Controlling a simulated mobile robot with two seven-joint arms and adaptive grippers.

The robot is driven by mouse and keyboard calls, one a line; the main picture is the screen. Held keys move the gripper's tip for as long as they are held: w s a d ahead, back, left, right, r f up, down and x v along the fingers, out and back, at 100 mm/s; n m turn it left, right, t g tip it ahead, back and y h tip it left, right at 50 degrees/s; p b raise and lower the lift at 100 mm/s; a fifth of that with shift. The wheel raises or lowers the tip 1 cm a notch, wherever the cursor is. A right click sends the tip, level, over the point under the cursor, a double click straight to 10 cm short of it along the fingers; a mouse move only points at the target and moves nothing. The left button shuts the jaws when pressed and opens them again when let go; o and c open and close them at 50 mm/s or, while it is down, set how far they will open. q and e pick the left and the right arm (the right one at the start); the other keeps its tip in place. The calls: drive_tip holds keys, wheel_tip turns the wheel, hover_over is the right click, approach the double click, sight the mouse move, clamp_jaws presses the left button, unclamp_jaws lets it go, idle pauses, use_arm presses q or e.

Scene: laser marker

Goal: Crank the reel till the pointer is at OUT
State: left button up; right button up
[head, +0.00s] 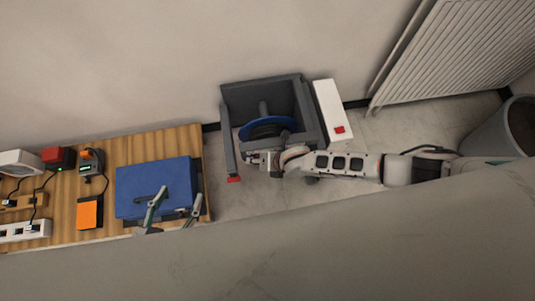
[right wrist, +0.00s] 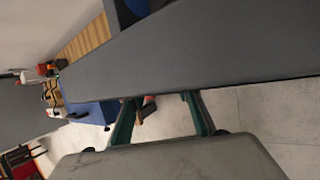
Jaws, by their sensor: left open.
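The reel, a blue-rimmed disc (head: 282,122) with a dark wound middle, sits in a grey frame (head: 262,88) on the floor by the wall. A white panel (head: 328,98) with a small red piece (head: 339,130) stands at the frame's right; no pointer lettering is legible. My right gripper (head: 262,158) is at the reel's near side. In the right wrist view its green fingers (right wrist: 160,98) are apart, tips partly hidden by a grey panel (right wrist: 190,60). The crank handle cannot be made out. My left gripper (head: 177,198) is open above a blue box (head: 150,178).
A wooden table (head: 130,150) at left bears the blue box, an orange pad (head: 89,212), a small dark device (head: 91,165), a red block (head: 58,157) and a power strip (head: 22,231). A radiator (head: 450,55) and a bin (head: 505,128) stand at right.

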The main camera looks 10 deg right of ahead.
drive_tip(key=v, duration=1.1)
